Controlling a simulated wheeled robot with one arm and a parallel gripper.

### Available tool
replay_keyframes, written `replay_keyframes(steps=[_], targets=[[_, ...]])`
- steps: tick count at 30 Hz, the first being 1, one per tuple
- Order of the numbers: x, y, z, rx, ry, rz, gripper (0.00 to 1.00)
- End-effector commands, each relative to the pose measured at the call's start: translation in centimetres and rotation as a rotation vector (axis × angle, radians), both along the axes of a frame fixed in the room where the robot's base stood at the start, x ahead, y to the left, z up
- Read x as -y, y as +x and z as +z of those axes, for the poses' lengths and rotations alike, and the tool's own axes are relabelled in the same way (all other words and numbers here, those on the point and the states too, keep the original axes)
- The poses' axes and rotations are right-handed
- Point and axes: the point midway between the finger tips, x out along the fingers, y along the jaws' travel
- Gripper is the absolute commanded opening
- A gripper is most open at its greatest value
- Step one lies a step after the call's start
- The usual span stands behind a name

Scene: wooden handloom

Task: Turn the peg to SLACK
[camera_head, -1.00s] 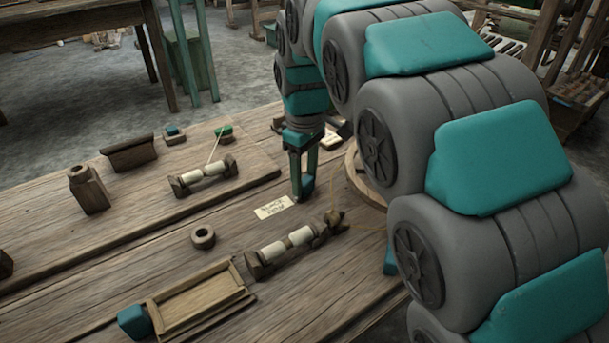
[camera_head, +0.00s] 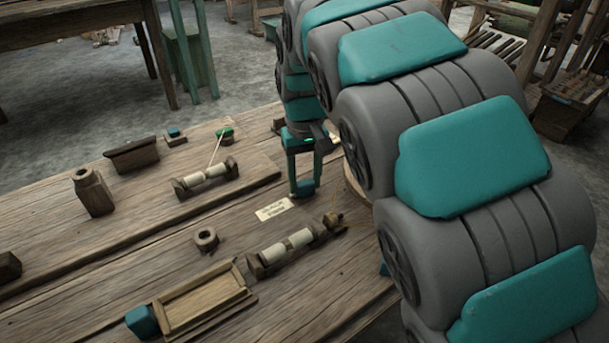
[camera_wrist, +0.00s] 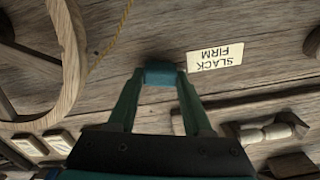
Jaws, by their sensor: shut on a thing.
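My gripper (camera_head: 305,188) points down at the workbench (camera_head: 120,250), in the middle of the head view. In the wrist view its two green fingers (camera_wrist: 162,76) are shut on a short teal piece, which I take to be the peg (camera_wrist: 162,72). The fingers hide its ends, and its base cannot be made out. A pale label (camera_head: 273,209) reading SLACK and FIRM lies on the bench beside the gripper. In the wrist view the label (camera_wrist: 215,57) appears upside down, just right of the peg.
A spool holder (camera_head: 287,246) with a small wooden post stands in front of my gripper; another (camera_head: 205,178) stands to its left. A wooden hoop (camera_wrist: 72,85) with a cord beside it is close by.

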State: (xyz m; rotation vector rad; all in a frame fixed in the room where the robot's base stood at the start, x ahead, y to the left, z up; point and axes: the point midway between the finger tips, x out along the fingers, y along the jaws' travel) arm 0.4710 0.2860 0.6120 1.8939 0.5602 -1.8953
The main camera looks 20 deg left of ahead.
Motion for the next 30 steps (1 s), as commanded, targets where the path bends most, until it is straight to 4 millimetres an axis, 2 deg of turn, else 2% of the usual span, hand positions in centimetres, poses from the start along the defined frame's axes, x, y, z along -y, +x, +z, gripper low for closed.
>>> replay_keyframes(steps=[7, 20, 21, 28, 30], targets=[[-0.04, 0.07, 0.13, 0.003, 0.002, -0.065, 0.00], [-0.04, 0.07, 0.10, 0.003, 0.003, -0.077, 0.00], [-0.04, 0.07, 0.10, 0.003, 0.003, -0.076, 0.51], [-0.02, 0.05, 0.06, 0.002, 0.001, -0.076, 0.77], [-0.01, 0.04, 0.05, 0.002, 0.001, -0.076, 0.80]])
